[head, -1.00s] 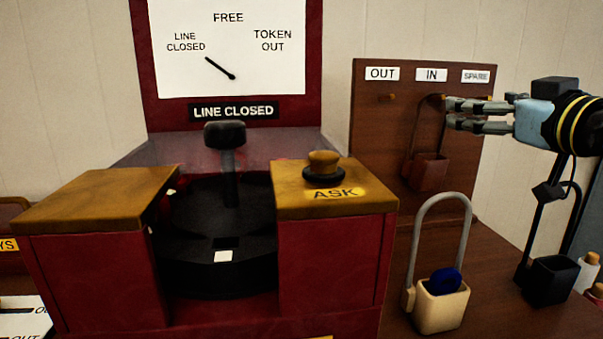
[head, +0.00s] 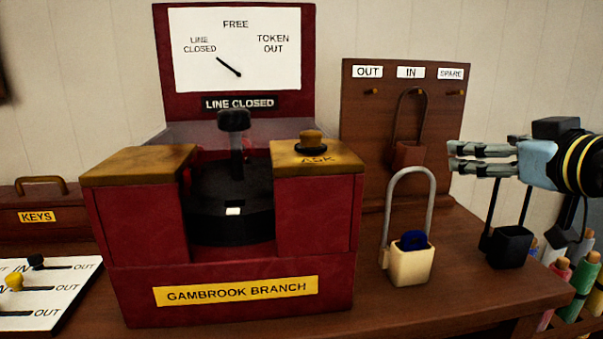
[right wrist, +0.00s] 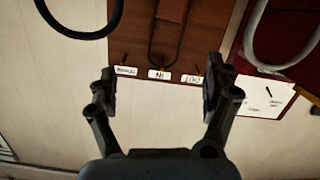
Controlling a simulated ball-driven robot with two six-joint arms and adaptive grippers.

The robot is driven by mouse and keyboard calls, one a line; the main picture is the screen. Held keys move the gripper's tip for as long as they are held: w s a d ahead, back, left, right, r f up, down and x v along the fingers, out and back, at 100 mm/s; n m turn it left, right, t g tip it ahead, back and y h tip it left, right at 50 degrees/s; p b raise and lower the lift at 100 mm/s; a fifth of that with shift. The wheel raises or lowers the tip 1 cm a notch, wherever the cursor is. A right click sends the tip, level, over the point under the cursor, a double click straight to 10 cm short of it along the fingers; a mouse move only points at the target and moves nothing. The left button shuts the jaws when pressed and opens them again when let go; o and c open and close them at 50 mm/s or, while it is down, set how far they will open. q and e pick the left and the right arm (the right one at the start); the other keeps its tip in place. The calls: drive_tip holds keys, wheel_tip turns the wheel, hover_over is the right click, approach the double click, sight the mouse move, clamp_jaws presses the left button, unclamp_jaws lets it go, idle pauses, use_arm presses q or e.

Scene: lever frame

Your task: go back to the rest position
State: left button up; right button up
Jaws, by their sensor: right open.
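My right gripper (head: 450,158) is at the right of the head view, in front of and to the right of the hook board's right edge. Its jaws are open and empty. In the right wrist view the two fingers of the right gripper (right wrist: 160,85) stand wide apart with nothing between them. A red-brown hoop-handled holder (head: 408,155) hangs on the board (head: 365,185) under the IN label. My left gripper is in none of the views.
A red cabinet (head: 315,215) with a black lever (head: 235,140) stands centre, its dial reading LINE CLOSED. A cream hoop-handled holder (head: 408,268) and a black one (head: 508,247) stand on the table at right. Coloured rolls (head: 583,272) stand at far right.

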drive_tip(key=s+f+m+g+h, duration=0.15)
drive_tip(key=s+f+g, duration=0.45)
drive_tip(key=s+f, duration=0.95)
drive_tip(key=s+f+m+g+h, duration=0.1)
drive_tip(key=s+f+g, duration=0.2)
drive_tip(key=s+f, duration=0.35)
drive_tip(key=s+f+g, duration=0.4)
drive_tip(key=s, duration=0.6)
wheel_tip(320, 180, down, 25)
drive_tip(key=s+d, duration=0.2)
drive_tip(key=s, duration=0.1)
use_arm(q)
drive_tip(key=shift+s, duration=0.45)
use_arm(e)
drive_tip(key=s+d+f+g, duration=0.1)
drive_tip(key=s+f+g, duration=0.1)
drive_tip(key=s+f, duration=1.3)
drive_tip(key=s, duration=0.3)
drive_tip(key=shift+f+m, duration=0.15)
drive_tip(key=shift+m, duration=0.2)
